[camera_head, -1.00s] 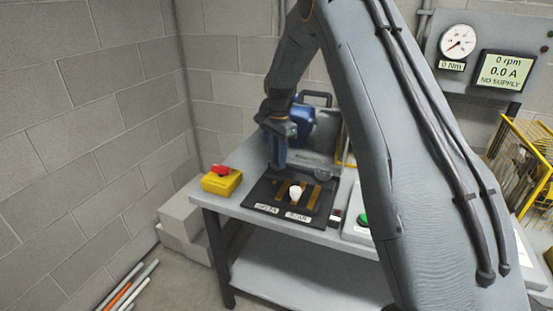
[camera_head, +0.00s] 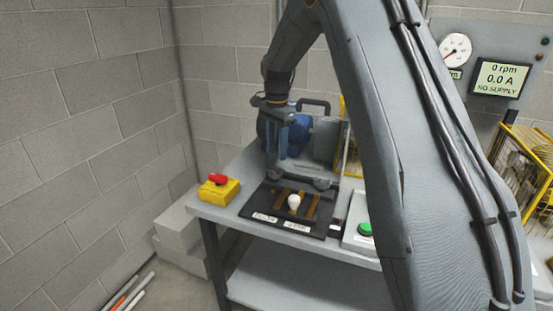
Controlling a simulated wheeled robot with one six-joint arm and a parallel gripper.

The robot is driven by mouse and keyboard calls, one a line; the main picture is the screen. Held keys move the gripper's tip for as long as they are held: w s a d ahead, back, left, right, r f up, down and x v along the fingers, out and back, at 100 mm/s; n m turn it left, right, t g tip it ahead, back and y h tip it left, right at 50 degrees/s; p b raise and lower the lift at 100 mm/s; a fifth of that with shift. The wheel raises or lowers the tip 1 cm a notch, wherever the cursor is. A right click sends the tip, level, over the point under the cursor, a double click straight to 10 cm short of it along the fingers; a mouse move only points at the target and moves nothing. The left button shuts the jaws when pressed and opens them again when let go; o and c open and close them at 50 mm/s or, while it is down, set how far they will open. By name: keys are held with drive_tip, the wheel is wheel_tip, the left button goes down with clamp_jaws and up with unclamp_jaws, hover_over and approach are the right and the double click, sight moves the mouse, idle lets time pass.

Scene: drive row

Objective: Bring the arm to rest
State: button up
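My arm comes down from the top right and bends over the bench (camera_head: 225,212). My gripper (camera_head: 280,152) points down above the back left part of a black board (camera_head: 262,205), in front of a blue motor (camera_head: 300,135). It is clear of the board's white knob (camera_head: 294,201), which stands between brass-coloured strips. Two labels lie along the board's front edge. I see nothing held in the gripper, but its fingers blend with the blue and grey things behind, so I cannot tell whether they are open.
A yellow box with a red knob (camera_head: 219,188) stands at the bench's left. A green button (camera_head: 365,229) sits on a grey box right of the board. A screen (camera_head: 502,77) reads 0 rpm, 0.0 A, NO SUPPLY. A yellow cage (camera_head: 520,165) stands at the right. Rods (camera_head: 130,292) lie on the floor.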

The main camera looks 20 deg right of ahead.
drive_tip(key=shift+r, duration=0.2)
drive_tip(key=shift+s, duration=0.15)
drive_tip(key=s+f+n, duration=0.1)
drive_tip(key=s+n, duration=0.3)
drive_tip(key=s, duration=0.8)
drive_tip(key=s+a+f+n, duration=0.1)
drive_tip(key=s+n, duration=0.4)
drive_tip(key=s, duration=0.7)
drive_tip(key=s+f+n, duration=0.2)
drive_tip(key=s+n, duration=0.2)
drive_tip(key=s, duration=0.8)
drive_tip(key=shift+a+f, duration=0.2)
drive_tip(key=shift+f, duration=0.1)
